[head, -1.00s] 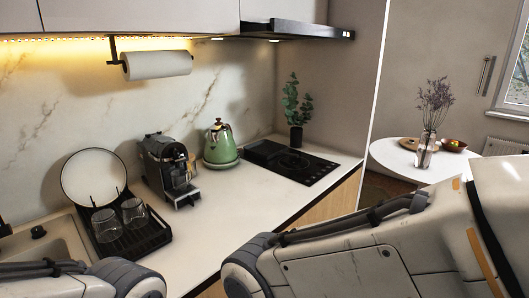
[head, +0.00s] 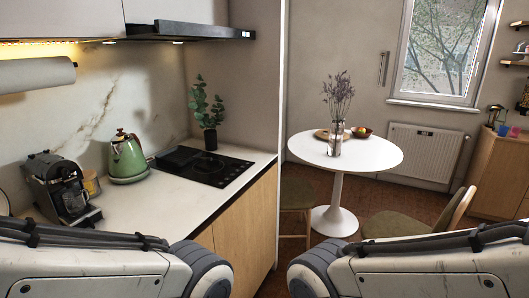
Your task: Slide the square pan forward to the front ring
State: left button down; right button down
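The square pan (head: 177,157) is a dark, low shape on the rear left part of the black hob (head: 232,172). Its edges blend into the dark hob. A ring marking (head: 208,166) shows on the bare glass to the right of the pan. Both my arms cross the bottom of the head view, but neither gripper is in view. Nothing of mine touches the pan in what I see.
A green kettle (head: 127,158) stands left of the hob, with a coffee machine (head: 63,187) further left. A potted plant (head: 208,110) stands behind the hob. The counter (head: 152,205) in front is clear. A round white table (head: 365,150) stands to the right.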

aim_at(177, 156)
jog(key=z, duration=0.85)
jog(key=i, duration=3.15)
jog(key=u, duration=3.4)
